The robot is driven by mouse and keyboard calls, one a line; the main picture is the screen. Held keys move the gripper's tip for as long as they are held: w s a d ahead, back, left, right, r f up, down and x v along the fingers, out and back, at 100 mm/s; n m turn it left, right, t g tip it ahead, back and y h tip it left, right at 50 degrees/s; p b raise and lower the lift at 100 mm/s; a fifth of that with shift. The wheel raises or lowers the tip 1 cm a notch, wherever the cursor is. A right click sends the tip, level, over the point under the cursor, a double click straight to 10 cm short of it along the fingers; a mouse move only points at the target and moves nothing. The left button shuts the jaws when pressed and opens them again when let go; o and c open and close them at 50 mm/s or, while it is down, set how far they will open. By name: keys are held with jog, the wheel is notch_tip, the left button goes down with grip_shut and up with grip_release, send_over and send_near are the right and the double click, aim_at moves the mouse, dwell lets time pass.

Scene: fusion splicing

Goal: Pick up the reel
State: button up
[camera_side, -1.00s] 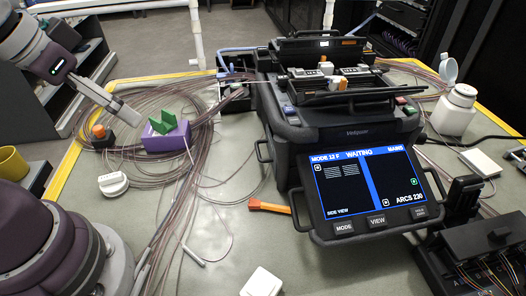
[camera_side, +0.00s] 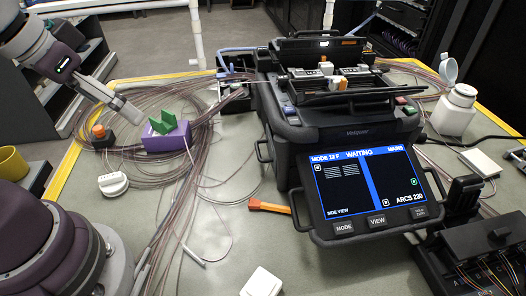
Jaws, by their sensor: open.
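A small white round piece (camera_side: 114,184), which looks like the reel, lies flat on the grey-green table at the left, at the lower left edge of the coiled fibre. My gripper (camera_side: 132,113) comes in from the upper left and hangs above the coils, up and to the right of the white piece and apart from it. It is open, with nothing seen between its fingers. The finger gap is hard to make out at this angle.
A purple block with green fins (camera_side: 166,136) and a dark block with an orange top (camera_side: 101,137) stand near the gripper. Loose fibre coils (camera_side: 190,110) surround them. The splicer (camera_side: 340,130) fills the centre. The front table middle is mostly clear, with a white box (camera_side: 262,283).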

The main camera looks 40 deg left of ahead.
jog(key=a+f+n+g, duration=0.3)
jog(key=a+f+n, duration=0.1)
jog(key=a+n, duration=0.15)
jog(key=n+g, duration=0.2)
jog(key=n, duration=0.3)
send_over(109, 176)
notch_tip(109, 176, down, 6)
jog(key=r, duration=0.1)
jog(key=shift+n, duration=0.25)
notch_tip(109, 176, down, 6)
jog(key=shift+r, duration=0.1)
notch_tip(109, 176, down, 6)
jog(key=shift+r, duration=0.15)
jog(key=c, duration=1.3)
jog(key=shift+o, duration=0.2)
jog(key=shift+r, duration=0.1)
